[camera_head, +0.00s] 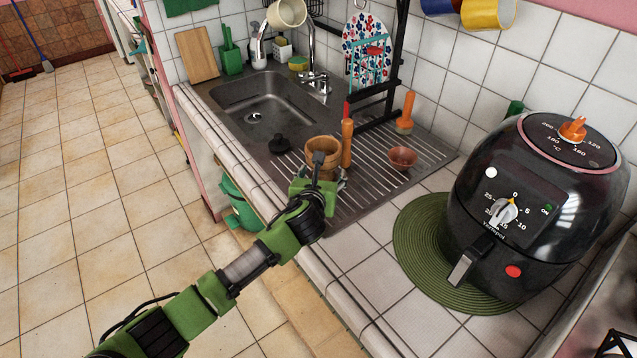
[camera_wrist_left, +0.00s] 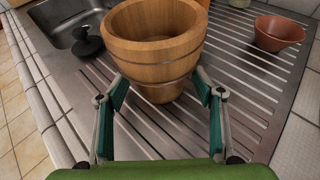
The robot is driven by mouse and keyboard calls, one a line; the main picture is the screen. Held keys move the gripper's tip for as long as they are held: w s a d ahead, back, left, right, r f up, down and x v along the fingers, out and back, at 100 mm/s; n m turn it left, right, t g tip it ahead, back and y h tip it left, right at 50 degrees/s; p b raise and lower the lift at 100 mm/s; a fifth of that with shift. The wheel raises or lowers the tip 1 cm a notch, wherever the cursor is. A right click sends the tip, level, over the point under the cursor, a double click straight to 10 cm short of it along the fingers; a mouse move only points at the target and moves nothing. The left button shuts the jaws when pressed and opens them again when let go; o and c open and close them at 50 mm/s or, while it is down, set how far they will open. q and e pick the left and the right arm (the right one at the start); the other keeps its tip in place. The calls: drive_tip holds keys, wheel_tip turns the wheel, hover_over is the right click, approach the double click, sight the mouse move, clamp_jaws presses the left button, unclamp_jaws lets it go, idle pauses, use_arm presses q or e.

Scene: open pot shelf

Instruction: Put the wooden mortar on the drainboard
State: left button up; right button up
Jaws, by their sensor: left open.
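The wooden mortar (camera_head: 322,145), a light brown banded cup, stands upright on the metal drainboard (camera_head: 366,180), near its left part by the sink. It also shows in the left wrist view (camera_wrist_left: 155,45), close ahead, with its base on the ridges. My left gripper (camera_head: 320,182) is at the near side of the mortar. In the left wrist view its open fingers (camera_wrist_left: 160,88) point at the mortar's lower part, one to each side, with clear gaps to the wood. My right gripper is not in view.
A small reddish bowl (camera_head: 403,157) stands right of the mortar. A black sink plug (camera_head: 279,145) lies at the left, near the sink (camera_head: 262,103). A black air fryer (camera_head: 535,205) on a green mat (camera_head: 420,237) fills the right.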

use_arm(q)
drive_tip(key=v, duration=1.1)
drive_tip(key=shift+s+a, duration=0.1)
drive_tip(key=shift+s, duration=0.15)
